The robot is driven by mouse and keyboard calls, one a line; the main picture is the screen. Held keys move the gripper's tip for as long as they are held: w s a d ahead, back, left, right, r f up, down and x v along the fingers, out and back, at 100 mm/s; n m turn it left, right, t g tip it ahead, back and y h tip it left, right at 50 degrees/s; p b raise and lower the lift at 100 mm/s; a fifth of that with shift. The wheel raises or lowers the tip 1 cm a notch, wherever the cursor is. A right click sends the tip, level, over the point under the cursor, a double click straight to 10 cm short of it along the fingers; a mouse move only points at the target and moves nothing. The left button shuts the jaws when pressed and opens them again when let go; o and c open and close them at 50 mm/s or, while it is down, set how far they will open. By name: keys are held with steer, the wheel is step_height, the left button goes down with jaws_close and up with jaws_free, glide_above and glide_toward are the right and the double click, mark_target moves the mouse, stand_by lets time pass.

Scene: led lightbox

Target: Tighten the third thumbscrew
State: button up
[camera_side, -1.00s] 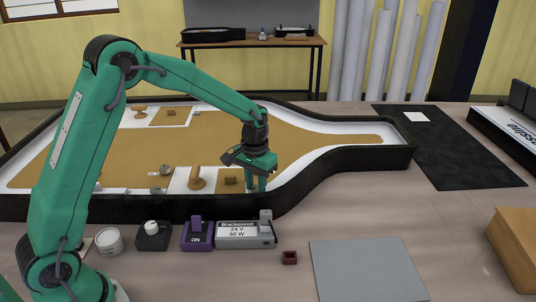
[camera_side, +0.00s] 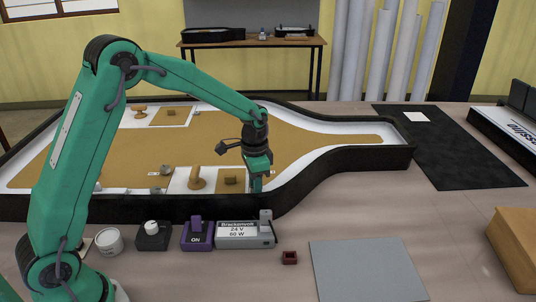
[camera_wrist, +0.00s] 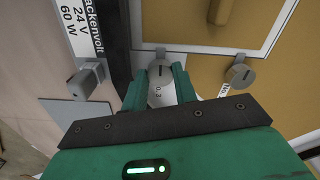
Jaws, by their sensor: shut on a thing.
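In the wrist view my gripper (camera_wrist: 160,78) has its two green fingers on either side of a grey round thumbscrew head (camera_wrist: 161,71) with a dark slot. The jaws are shut on it. A second grey slotted thumbscrew (camera_wrist: 240,76) sits to the right beside a "No" label. In the side view my gripper (camera_side: 257,188) points down at the near rim of the letter-shaped lightbox (camera_side: 290,195), right of a wooden block; its fingers hide the thumbscrew there.
A tan peg (camera_side: 195,178) and a wooden block (camera_side: 231,180) stand close left of my gripper. In front are a power supply (camera_side: 235,232), a purple switch (camera_side: 197,240), a small dark red box (camera_side: 289,257) and a grey plate (camera_side: 367,270). The lightbox's right neck is clear.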

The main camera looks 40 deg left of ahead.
steer(key=shift+r, duration=0.1)
steer(key=o, duration=0.8)
steer(key=shift+o, duration=0.9)
steer(key=shift+d, duration=0.1)
steer(key=shift+n, duration=0.4)
